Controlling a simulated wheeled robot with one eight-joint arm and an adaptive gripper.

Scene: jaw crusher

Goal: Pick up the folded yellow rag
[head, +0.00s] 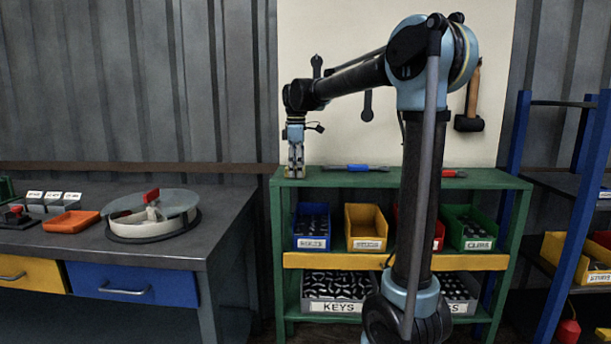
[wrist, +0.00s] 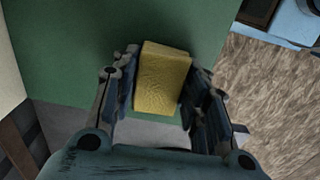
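The folded yellow rag (wrist: 163,80) lies on the green shelf top in the wrist view, as a thick block between my fingers. My gripper (wrist: 162,82) is open around it, one finger on each side. Narrow gaps show beside the rag's near end; whether the far ends of the fingers touch it I cannot tell. In the head view my gripper (head: 295,172) points straight down at the left end of the green shelf unit's top (head: 400,181). The rag is mostly hidden there behind the fingers.
A blue-handled tool (head: 358,168) and a red-handled one (head: 453,173) lie farther right on the shelf top. A pale tool board (head: 330,25) stands behind. A grey workbench (head: 225,215) with a round dish (head: 150,215) is at left, across a gap.

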